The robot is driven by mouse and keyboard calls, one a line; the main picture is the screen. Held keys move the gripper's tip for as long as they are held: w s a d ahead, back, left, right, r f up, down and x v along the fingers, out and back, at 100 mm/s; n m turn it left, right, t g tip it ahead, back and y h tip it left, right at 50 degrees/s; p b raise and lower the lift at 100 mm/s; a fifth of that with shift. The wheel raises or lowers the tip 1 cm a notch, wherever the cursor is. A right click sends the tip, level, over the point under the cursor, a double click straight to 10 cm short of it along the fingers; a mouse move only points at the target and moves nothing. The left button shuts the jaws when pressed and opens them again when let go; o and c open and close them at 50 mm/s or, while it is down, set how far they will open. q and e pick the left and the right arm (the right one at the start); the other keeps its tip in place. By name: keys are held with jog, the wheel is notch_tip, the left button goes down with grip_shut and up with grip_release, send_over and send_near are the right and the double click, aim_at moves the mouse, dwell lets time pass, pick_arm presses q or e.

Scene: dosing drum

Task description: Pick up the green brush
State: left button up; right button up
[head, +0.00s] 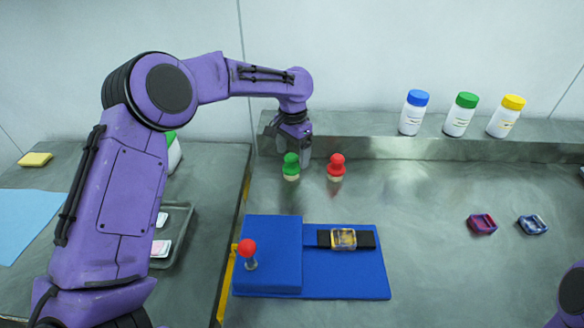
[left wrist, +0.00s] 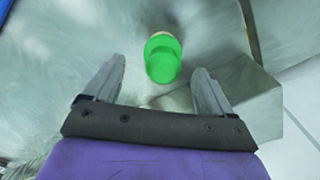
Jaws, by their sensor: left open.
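The green brush (head: 291,168) stands upright on the metal table, near the foot of the raised back shelf. It has a green knobbed top and a pale base. My left gripper (head: 297,152) is just behind and above it in the head view, pointing down. In the left wrist view the brush (left wrist: 163,59) lies ahead of the open, empty fingers (left wrist: 159,85), roughly centred between their lines. I cannot tell from the head view whether a finger touches it. My right gripper does not show; only a bit of purple arm is at the lower right.
A red brush (head: 336,168) stands close to the right of the green one. A blue fixture (head: 340,275) with a red-knobbed lever (head: 248,251) and strapped device lies in front. Several capped bottles (head: 461,114) stand on the shelf (head: 360,147). Two small cases (head: 482,224) lie right.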

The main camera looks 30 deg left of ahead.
aim_at(291, 167)
pick_arm(q)
jog(key=f, duration=0.4)
jog(key=f+p, duration=0.1)
jog(key=f, duration=0.1)
jog(key=shift+a, duration=0.25)
jog(key=c, duration=1.1)
notch_tip(291, 167, up, 3)
jog(key=shift+f, duration=0.2)
jog(key=s+r, duration=0.1)
jog(key=r, duration=0.1)
jog(key=s+d+r+b, duration=0.1)
jog(key=s+r, duration=0.1)
jog(key=s+d+r, duration=0.1)
jog(key=r, duration=0.1)
jog(key=shift+s+d+r, duration=0.1)
jog(key=shift+s+r, duration=0.05)
jog(key=s+d+r, duration=0.1)
jog(key=s, duration=0.1)
jog(key=s+d+r+b, duration=0.1)
jog(key=s, duration=0.2)
jog(key=s+d+r, duration=0.2)
jog(key=s, duration=0.1)
jog(key=shift+s+d+r+b, duration=0.1)
jog(key=shift+s+b, duration=0.05)
jog(key=shift+b, duration=0.2)
